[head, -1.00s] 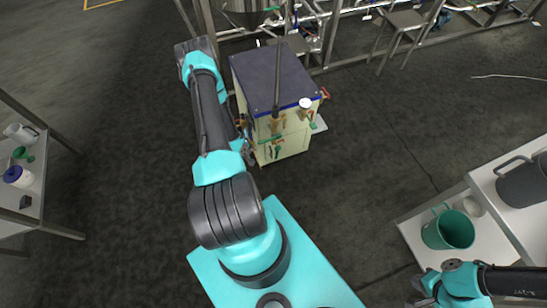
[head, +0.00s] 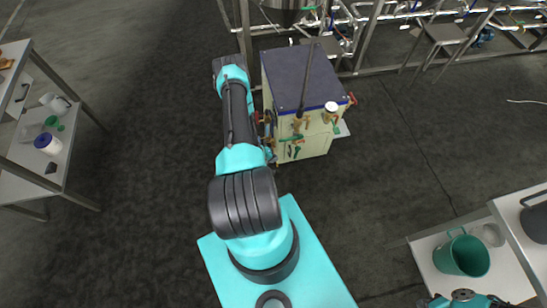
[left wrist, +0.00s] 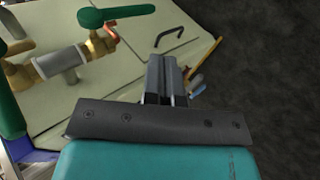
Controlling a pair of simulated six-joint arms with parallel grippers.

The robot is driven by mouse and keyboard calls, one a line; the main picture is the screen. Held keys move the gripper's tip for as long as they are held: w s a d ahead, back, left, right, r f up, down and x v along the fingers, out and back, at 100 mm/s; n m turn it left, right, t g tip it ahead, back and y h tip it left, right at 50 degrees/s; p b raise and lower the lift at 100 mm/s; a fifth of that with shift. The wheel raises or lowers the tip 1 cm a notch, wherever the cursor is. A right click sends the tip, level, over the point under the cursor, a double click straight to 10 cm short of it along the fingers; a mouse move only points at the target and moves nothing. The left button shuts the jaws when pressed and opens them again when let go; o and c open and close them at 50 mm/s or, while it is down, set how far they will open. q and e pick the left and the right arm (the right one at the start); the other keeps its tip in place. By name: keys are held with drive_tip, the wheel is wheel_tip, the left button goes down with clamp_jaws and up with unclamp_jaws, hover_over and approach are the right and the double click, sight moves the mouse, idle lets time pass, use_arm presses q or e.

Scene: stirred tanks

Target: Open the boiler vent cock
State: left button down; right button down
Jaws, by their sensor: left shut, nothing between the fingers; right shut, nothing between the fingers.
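The boiler (head: 308,148) is a cream box with a dark blue top, standing beyond my left arm. Brass fittings (head: 299,124) with green lever handles (head: 291,139) sit on its front. I cannot tell which one is the vent cock. In the left wrist view, my left gripper (left wrist: 167,72) is shut and empty in front of a cream panel. A green lever (left wrist: 116,14) on a brass valve (left wrist: 88,48) is at its upper left, apart from the fingers. In the head view the left fingers are not clear beside the boiler.
A white shelf with a teal mug (head: 461,256) is at the lower right. A shelf with a blue-lidded jar (head: 48,143) is at the left. Pipework (head: 350,45) and a tank (head: 285,8) stand behind the boiler. The floor right of the boiler is clear.

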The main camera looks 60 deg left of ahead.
sight(296, 154)
use_arm(q)
drive_tip(key=w+r+x, duration=0.1)
drive_tip(key=x, duration=0.9)
drive_tip(key=shift+w+r, duration=0.25)
drive_tip(key=shift+w, duration=0.25)
drive_tip(key=shift+w+d+f, duration=0.15)
drive_tip(key=shift+w+f, duration=0.05)
drive_tip(key=shift+w, duration=0.6)
